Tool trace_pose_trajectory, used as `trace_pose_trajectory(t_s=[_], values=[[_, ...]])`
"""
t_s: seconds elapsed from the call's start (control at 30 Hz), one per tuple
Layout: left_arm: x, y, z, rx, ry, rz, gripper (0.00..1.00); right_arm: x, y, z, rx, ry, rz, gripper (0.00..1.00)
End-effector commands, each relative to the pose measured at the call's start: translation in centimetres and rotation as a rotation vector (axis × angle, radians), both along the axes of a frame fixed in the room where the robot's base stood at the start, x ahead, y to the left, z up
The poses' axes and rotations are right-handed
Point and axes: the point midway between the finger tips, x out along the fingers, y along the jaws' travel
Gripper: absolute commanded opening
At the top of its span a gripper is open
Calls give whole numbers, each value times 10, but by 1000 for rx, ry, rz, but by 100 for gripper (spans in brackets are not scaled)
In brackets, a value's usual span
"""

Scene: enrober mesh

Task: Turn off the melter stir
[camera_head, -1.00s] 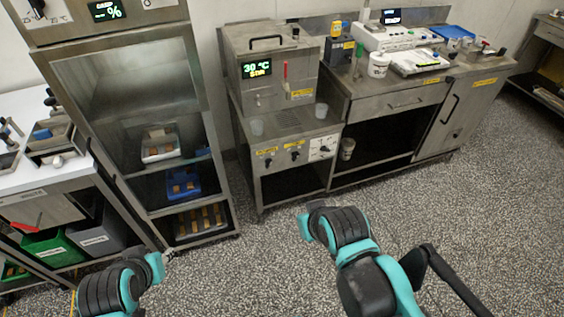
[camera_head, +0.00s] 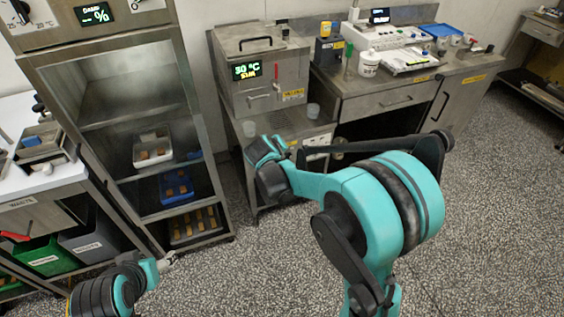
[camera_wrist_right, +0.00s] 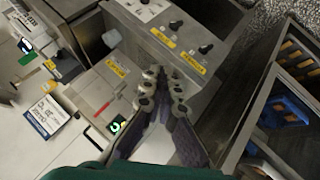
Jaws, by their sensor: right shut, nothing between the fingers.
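The melter (camera_head: 285,91) is a steel box with a lid handle and a lit display (camera_head: 247,70) reading 30 °C with a STIR line below. My right gripper (camera_wrist_right: 165,88) is shut and empty, over the stand and short of the knobs in the picture. My left gripper (camera_head: 168,261) hangs low at left; its jaws are too small to read.
A rack (camera_head: 88,160) with trays stands left of the melter. A workbench (camera_head: 372,101) with a keyboard-like device and a white tub (camera_head: 369,64) is to its right. A clear cup (camera_head: 313,110) stands on the stand; a red lever (camera_head: 277,84) is on the melter's front. Speckled floor is free.

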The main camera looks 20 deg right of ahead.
Motion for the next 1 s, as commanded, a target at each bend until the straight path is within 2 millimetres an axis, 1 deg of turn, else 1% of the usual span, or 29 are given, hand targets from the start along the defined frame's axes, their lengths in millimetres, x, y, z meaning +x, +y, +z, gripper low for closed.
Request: trace_pose_trajectory(t_s=[0.03,0.1,0.17,0.2,0.27,0.3,0.37,0.4,0.5,0.6,0.7,0.77,1.0], values=[[0,0,0,0,0,0,66,21,1,-16,-39,-7,7,0],[0,0,0,0,0,0,66,46,2,-39,-97,-18,15,0],[0,0,0,0,0,0,66,65,3,-61,-147,-28,23,0],[0,0,0,0,0,0,66,76,4,-76,-181,-35,28,0],[0,0,0,0,0,0,66,90,5,-100,-231,-47,35,0],[0,0,0,0,0,0,66,98,7,-117,-264,-54,40,0],[0,0,0,0,0,0,66,107,9,-141,-311,-66,48,0],[0,0,0,0,0,0,66,111,10,-156,-339,-73,52,0],[0,0,0,0,0,0,66,117,12,-189,-399,-88,61,0],[0,0,0,0,0,0,66,118,14,-213,-443,-101,67,0],[0,0,0,0,0,0,66,118,14,-227,-468,-108,71,0],[0,0,0,0,0,0,66,117,15,-231,-476,-110,73,0],[0,0,0,0,0,0,66,117,14,-232,-479,-111,72,0]])
